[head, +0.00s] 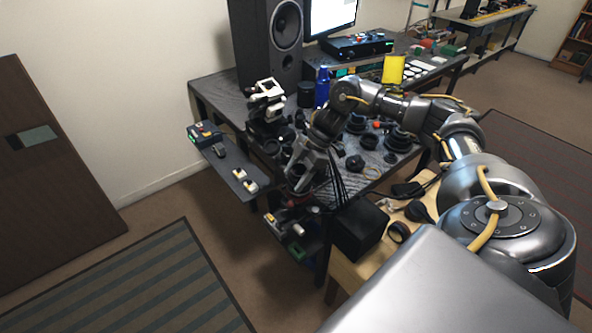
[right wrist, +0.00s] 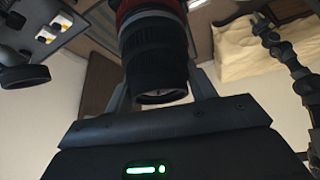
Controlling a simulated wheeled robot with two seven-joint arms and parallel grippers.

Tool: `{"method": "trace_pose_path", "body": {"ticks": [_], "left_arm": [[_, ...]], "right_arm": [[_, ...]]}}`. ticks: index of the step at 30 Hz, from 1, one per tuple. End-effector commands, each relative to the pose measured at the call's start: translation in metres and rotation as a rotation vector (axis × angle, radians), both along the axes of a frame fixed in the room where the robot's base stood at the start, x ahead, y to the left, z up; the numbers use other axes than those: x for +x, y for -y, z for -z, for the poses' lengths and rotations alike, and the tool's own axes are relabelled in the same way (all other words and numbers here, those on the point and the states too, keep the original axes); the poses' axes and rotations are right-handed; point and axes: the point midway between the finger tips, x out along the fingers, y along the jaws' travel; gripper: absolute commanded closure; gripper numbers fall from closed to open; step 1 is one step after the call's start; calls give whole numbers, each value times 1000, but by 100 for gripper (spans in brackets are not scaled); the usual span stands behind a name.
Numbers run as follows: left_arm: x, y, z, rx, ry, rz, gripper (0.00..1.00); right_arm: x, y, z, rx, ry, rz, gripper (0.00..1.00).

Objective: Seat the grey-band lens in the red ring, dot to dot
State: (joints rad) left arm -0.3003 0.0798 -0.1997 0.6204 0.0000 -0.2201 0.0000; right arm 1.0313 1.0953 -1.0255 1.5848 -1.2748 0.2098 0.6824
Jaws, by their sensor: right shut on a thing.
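My right gripper (head: 300,182) reaches over the front left edge of the workbench, its fingers pointing down. In the right wrist view the right gripper (right wrist: 160,88) is shut on a black ribbed lens barrel (right wrist: 157,62), one finger on each side. A dark red ring-like part (right wrist: 150,8) shows at the barrel's far end, at the top edge of the picture. I cannot tell whether it touches the barrel or only lies beyond it. My left gripper is not in view.
The workbench (head: 213,88) holds several dark lens parts, a blue bottle (head: 322,87), a tall speaker (head: 270,40) and a yellow block (head: 393,69). A narrow shelf (head: 225,172) with small parts is left of the gripper. A black box (head: 358,230) stands on the wooden table to the right.

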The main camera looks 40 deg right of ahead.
Motion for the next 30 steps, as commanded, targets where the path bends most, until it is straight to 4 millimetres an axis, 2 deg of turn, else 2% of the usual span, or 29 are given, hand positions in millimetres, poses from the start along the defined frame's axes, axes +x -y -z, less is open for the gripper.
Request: {"method": "trace_pose_path", "body": {"ticks": [22, 23, 28, 30], "left_arm": [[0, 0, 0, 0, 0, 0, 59], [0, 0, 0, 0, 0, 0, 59], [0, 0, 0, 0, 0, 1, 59], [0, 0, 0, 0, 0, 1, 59]], "right_arm": [[0, 0, 3, 1, 1, 1, 76], [0, 0, 3, 1, 1, 1, 41], [0, 0, 3, 1, 1, 1, 19], [0, 0, 3, 0, 1, 1, 19]]}}
